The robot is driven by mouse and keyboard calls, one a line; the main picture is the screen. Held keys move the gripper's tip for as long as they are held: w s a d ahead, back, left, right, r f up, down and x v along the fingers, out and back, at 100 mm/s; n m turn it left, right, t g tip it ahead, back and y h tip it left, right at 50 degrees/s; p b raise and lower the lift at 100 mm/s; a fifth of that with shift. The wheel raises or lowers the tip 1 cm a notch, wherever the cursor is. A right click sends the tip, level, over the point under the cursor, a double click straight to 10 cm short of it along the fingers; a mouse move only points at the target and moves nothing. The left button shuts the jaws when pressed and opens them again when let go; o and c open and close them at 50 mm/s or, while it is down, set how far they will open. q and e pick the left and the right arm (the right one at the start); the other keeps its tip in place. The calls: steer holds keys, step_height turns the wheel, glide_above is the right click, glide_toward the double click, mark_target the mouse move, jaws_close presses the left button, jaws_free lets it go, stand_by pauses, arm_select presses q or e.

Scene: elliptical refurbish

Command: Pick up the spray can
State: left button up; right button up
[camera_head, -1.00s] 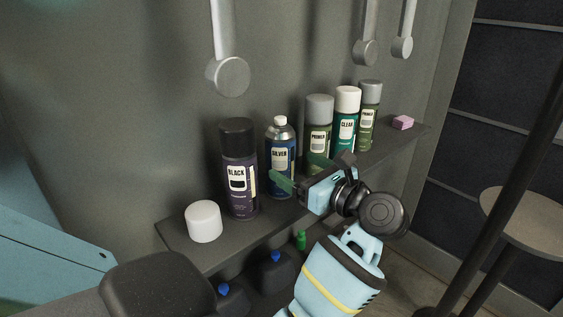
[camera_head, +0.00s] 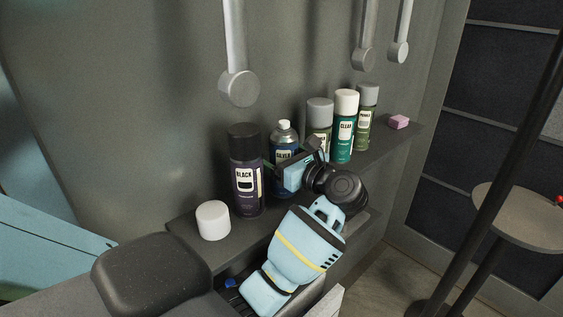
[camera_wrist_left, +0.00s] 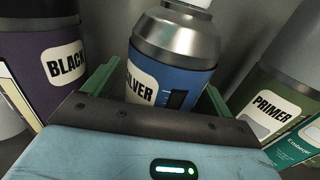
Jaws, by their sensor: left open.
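A blue can labelled SILVER (camera_head: 284,142) with a metal top stands upright on the shelf. My left gripper (camera_head: 291,161) is open at its front, partly hiding its lower body in the head view. In the left wrist view the SILVER can (camera_wrist_left: 172,68) stands between the two green fingers of the left gripper (camera_wrist_left: 156,92), with no clear grip on it. A purple BLACK can (camera_head: 246,178) stands to its left. PRIMER (camera_head: 320,112), CLEAR (camera_head: 345,128) and another PRIMER can (camera_head: 366,118) stand to its right. My right gripper is not in view.
A white cap-like cylinder (camera_head: 213,221) stands at the shelf's left end, and a pink block (camera_head: 399,122) at its right end. The narrow dark shelf (camera_head: 190,236) runs along the wall. A round stool (camera_head: 515,214) and a dark pole (camera_head: 490,175) are at right.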

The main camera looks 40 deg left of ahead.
arm_select(q)
steer(key=c, duration=1.2)
step_height(320, 180, up, 10)
steer(key=o, duration=0.5)
steer(key=c, duration=0.9)
